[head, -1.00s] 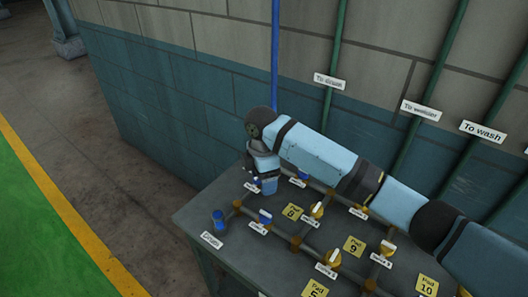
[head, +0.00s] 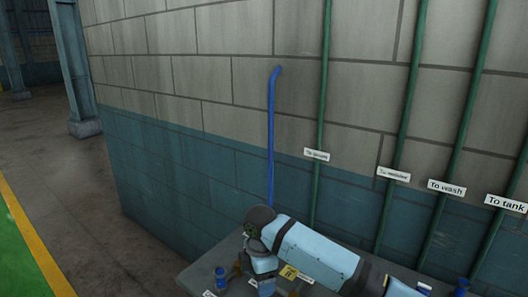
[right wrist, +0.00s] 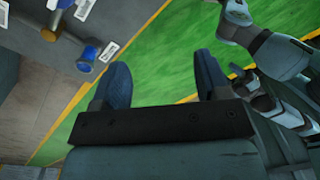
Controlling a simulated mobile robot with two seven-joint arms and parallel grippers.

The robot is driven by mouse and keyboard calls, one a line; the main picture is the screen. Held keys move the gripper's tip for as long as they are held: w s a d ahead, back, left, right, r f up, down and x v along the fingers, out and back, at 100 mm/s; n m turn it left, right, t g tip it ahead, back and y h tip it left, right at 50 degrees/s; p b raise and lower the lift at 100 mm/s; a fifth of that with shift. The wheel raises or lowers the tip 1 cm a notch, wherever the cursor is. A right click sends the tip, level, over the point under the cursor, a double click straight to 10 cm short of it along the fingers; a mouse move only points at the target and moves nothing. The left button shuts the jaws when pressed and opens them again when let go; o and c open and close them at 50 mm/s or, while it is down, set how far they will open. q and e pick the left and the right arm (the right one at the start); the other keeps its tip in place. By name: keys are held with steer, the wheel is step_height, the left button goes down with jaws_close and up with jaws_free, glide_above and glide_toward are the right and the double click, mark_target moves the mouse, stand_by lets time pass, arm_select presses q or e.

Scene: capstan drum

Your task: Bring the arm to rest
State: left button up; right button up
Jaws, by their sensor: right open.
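My right arm, light blue and black, reaches in from the lower right of the head view over the grey table (head: 195,283). My left gripper is not seen in the head view.
A blue pipe (head: 271,130) and several green pipes (head: 322,100) run up the block wall behind. Pipework (right wrist: 75,50) shows at the wrist view's upper left. Open floor is left of the table.

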steer(key=s+d+f+m+t+y+p, duration=0.15)
steer(key=s+f+m+t+y, duration=0.45)
steer(key=s+f+m, duration=0.75)
arm_select(q)
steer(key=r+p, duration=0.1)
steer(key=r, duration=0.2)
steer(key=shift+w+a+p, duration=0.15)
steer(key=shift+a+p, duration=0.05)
steer(key=shift+p, duration=0.15)
arm_select(e)
steer(key=s+d+f+m+t+h, duration=0.1)
steer(key=s+d+f+m+t, duration=0.1)
steer(key=s+d, duration=0.5)
steer(key=s+d+f+m+t+h, duration=0.1)
steer(key=s+d+f+m+t, duration=0.1)
steer(key=s+d, duration=0.5)
steer(key=d+m+t, duration=0.1)
steer(key=d, duration=0.4)
steer(key=shift+s+f+t+h, duration=0.25)
steer(key=shift+f+t+h, duration=0.05)
steer(key=shift+h, duration=0.1)
steer(key=shift+m, duration=0.25)
